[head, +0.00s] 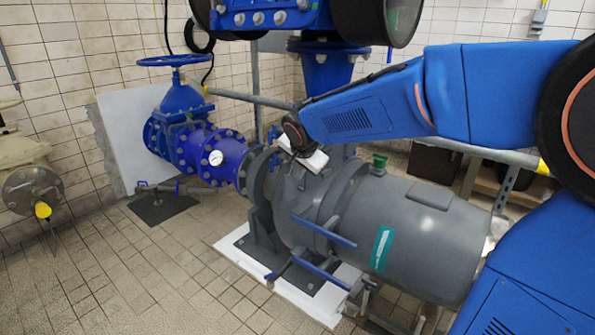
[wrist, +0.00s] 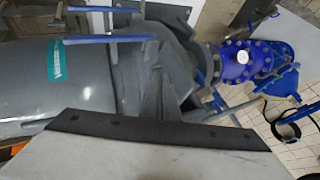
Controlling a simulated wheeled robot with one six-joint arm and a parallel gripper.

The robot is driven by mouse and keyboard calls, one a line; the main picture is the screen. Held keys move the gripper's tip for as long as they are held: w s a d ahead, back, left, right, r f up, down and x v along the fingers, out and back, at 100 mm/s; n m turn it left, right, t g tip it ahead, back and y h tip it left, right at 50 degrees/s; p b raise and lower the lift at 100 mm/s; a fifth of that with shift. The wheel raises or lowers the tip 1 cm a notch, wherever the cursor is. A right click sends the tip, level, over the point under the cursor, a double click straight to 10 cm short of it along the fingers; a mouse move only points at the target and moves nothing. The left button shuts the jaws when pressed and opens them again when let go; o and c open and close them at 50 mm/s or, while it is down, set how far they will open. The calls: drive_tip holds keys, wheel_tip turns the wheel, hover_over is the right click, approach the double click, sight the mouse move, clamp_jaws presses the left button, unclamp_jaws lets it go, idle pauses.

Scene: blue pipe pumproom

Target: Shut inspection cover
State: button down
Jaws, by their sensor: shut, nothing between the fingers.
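My gripper (head: 312,161) shows in the head view as a small pale block at the end of my blue arm, over the middle of the grey pump (head: 330,195). It is shut and empty; its fingertips are hard to make out. In the wrist view a pale panel with a dark edge fills the bottom and hides part of the pump (wrist: 80,75). I cannot pick out the inspection cover for certain. A flat rectangular plate (head: 430,194) lies on top of the grey cylinder. Blue bars (head: 325,232) stick out from the pump's near side.
A blue flanged pipe with a gauge (head: 216,158) and a blue valve with handwheel (head: 176,62) stand left of the pump. A large blue fitting (head: 328,70) rises behind it. A cream valve (head: 30,185) is at far left. The tiled floor (head: 150,260) at left front is clear.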

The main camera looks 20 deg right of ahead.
sight(288, 182)
drive_tip(key=shift+w+a+f, duration=0.2)
drive_tip(key=shift+w+f, duration=0.7)
drive_tip(key=shift+w, duration=0.35)
drive_tip(key=shift+w+a+f, duration=0.2)
drive_tip(key=shift+w+f, duration=0.7)
drive_tip(key=shift+w, duration=0.3)
drive_tip(key=shift+w+a+f, duration=0.2)
drive_tip(key=shift+w+f, duration=0.7)
drive_tip(key=shift+w, duration=0.35)
drive_tip(key=shift+w+a, duration=0.1)
